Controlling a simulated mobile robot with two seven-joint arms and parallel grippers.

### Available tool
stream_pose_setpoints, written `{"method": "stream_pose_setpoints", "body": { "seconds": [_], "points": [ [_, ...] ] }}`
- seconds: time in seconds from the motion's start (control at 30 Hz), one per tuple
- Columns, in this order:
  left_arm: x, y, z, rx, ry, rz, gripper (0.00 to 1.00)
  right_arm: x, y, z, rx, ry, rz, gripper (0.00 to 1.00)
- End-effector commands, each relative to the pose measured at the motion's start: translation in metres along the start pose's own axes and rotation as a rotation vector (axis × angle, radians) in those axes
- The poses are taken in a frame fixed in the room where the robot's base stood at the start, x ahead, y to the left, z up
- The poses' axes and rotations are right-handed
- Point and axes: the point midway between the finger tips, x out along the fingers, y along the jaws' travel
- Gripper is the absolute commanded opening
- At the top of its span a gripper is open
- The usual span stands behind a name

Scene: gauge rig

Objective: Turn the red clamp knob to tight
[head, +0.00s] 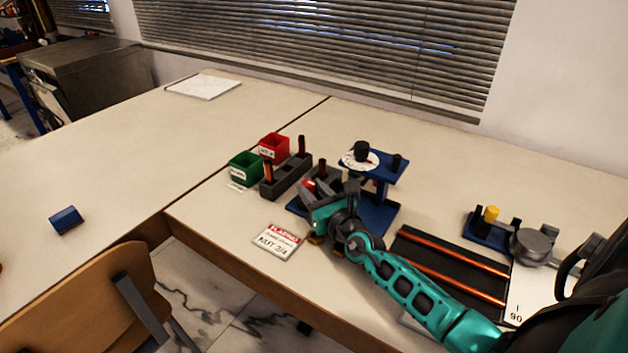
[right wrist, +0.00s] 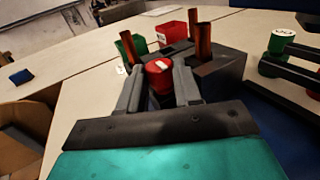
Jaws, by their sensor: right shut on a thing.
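The red clamp knob (right wrist: 158,76) has a short white mark on its top and sits in front of a dark grey block in the right wrist view. In the head view a little of the knob (head: 308,184) shows beside my gripper. My right gripper (head: 318,191) is shut on the knob, with one grey finger on each side of it in the right wrist view (right wrist: 158,68). The blue gauge rig (head: 393,170) with a white dial (head: 369,163) stands just behind the gripper. My arm hides part of the rig's base. My left gripper is not in view.
A green bin (head: 245,168), a red bin (head: 273,146) and a dark block (head: 284,180) holding copper-coloured pins stand left of the rig. A sign card (head: 278,241) lies near the front edge. Right of my arm is a dark tray (head: 440,248) with copper rods.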

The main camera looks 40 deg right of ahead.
Motion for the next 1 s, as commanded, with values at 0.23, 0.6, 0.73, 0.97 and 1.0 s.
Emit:
{"method": "stream_pose_setpoints", "body": {
  "seconds": [0.23, 0.6, 0.73, 0.97, 1.0],
  "points": [
    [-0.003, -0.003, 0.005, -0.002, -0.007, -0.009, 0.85, 0.000, 0.000, 0.000, 0.002, -0.002, -0.021, 0.03],
    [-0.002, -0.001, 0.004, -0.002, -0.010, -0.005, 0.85, 0.000, 0.001, 0.000, 0.001, -0.002, -0.019, 0.44],
    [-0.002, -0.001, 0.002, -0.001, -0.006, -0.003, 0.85, 0.000, 0.001, 0.000, 0.000, -0.002, -0.019, 0.44],
    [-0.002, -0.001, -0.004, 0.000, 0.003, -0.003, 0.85, -0.018, 0.001, 0.000, -0.001, 0.001, -0.018, 0.44],
    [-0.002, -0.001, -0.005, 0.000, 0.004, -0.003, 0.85, -0.025, 0.001, -0.001, -0.002, 0.002, -0.018, 0.44]
  ]
}}
